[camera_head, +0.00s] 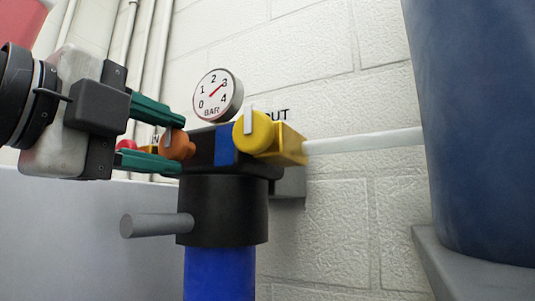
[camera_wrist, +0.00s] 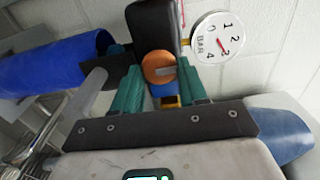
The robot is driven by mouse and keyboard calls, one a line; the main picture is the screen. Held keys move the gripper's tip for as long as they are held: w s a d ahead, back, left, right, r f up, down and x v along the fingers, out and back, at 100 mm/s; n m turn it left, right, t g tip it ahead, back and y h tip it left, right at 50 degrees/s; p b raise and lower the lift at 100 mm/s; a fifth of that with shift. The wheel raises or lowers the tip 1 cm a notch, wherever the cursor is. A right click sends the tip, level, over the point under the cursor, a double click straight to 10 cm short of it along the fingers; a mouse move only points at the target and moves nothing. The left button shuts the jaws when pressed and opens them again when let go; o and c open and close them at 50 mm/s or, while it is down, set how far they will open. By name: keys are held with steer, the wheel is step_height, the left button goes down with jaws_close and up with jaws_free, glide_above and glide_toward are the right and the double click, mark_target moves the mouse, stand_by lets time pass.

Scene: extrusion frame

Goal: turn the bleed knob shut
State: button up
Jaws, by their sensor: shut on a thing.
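The orange bleed knob (camera_head: 180,148) is on the front of the black filter head (camera_head: 202,145) and carries a pale pointer bar. It also shows in the wrist view (camera_wrist: 155,70), where the bar (camera_wrist: 166,71) points right. My gripper (camera_head: 176,142) reaches in from the left, its green fingers on either side of the orange knob and shut on it. The wrist view shows the fingers (camera_wrist: 163,86) flanking the knob. In the head view, the fingers hide part of the knob's edge.
A yellow knob (camera_head: 253,132) with an upright white bar stands just right. A pressure gauge (camera_head: 218,95) above reads about 3 bar. A grey handle (camera_head: 155,225) sticks out left below, above the blue bowl (camera_head: 220,275). A red part (camera_head: 126,145) shows behind my gripper. A large blue cylinder (camera_head: 475,120) stands right.

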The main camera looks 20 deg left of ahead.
steer(key=shift+f, duration=0.1)
steer(key=o, duration=1)
steer(key=s, duration=1)
steer(key=shift+s+a, duration=0.4)
steer(key=shift+a, duration=0.05)
